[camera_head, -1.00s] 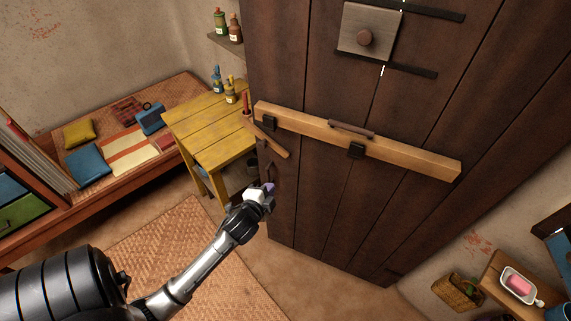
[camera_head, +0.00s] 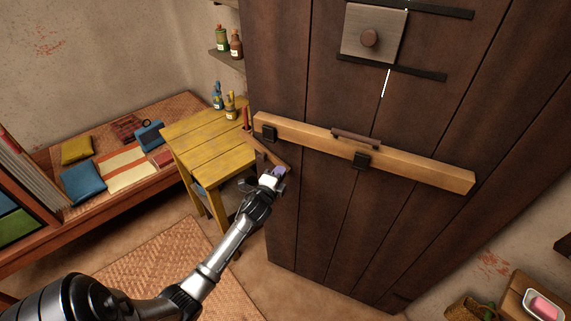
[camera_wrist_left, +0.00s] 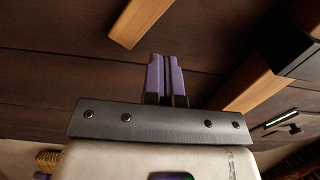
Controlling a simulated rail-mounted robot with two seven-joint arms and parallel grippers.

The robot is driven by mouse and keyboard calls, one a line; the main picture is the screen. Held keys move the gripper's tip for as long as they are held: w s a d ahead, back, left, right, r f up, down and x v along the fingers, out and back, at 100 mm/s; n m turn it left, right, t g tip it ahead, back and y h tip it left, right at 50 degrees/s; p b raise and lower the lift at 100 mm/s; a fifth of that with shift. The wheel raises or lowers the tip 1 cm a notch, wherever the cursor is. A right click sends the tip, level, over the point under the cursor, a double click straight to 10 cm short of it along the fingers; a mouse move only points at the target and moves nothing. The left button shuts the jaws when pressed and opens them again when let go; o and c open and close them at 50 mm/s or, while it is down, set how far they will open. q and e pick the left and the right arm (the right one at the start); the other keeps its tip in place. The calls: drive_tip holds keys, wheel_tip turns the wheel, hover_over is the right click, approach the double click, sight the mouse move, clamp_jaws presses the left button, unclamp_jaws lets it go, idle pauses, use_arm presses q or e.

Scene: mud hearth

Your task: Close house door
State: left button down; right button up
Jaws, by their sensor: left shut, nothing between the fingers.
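The house door (camera_head: 330,210) is a tall panel of dark brown planks that fills the middle and right of the head view. A pale wooden bar (camera_head: 420,170) lies across it in black brackets, with a small dark handle on top. My right gripper is not in view.
A yellow table (camera_head: 205,145) with small bottles stands left of the door. A low bed (camera_head: 60,220) with cushions runs along the left wall. A woven mat (camera_head: 170,270) covers the floor. A tray with pink soap (camera_head: 543,305) is at lower right.

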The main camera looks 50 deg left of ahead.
sight(288, 159)
use_arm(q)
drive_tip(key=shift+x, duration=2.35)
drive_tip(key=shift+a, duration=0.15)
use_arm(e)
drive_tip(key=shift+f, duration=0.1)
